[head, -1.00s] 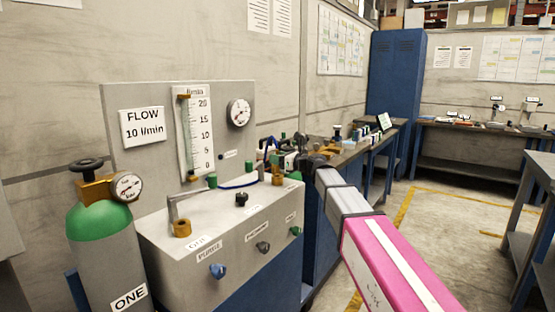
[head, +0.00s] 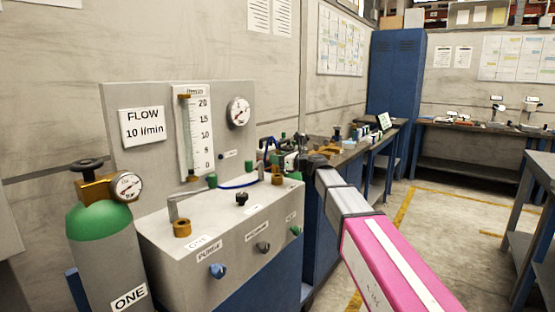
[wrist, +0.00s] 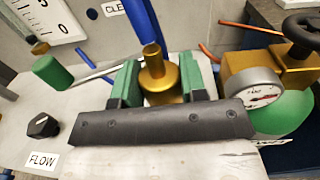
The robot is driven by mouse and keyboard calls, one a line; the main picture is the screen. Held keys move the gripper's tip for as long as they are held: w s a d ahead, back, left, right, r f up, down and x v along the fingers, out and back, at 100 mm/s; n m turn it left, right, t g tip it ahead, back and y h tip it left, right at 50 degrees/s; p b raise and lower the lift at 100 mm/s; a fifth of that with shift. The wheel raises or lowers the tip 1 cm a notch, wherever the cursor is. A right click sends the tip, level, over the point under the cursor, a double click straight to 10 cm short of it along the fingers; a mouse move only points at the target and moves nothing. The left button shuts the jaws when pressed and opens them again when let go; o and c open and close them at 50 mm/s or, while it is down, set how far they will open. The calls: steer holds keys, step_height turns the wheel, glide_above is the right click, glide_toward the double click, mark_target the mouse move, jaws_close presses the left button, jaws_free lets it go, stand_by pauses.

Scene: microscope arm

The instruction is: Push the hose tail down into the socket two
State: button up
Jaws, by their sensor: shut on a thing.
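My gripper (wrist: 155,85) has its green-padded jaws closed on an upright brass fitting (wrist: 160,84), which looks like the hose tail, with a narrow neck above a wider body. A black bar of the gripper crosses in front of its lower end. I cannot tell how deep it sits in socket two, which is hidden there. In the head view, brass (head: 278,177) shows at the right end of the grey console top (head: 215,212), beside my arm; the jaws are small and cluttered there.
A black knob (wrist: 43,125) and a green plug (wrist: 52,72) stand left of the jaws. A gas cylinder (wrist: 285,115) with a gauge (wrist: 249,93) is close on the right. Blue and orange hoses run behind. A brass fitting with a grey stub (head: 182,228) stands at the console's front left.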

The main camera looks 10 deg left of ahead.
mark_target(278, 167)
steer(key=shift+f, duration=2)
steer(key=o, duration=1.1)
steer(key=v, duration=1)
steer(key=shift+s+d, duration=0.15)
steer(key=shift+d, duration=0.2)
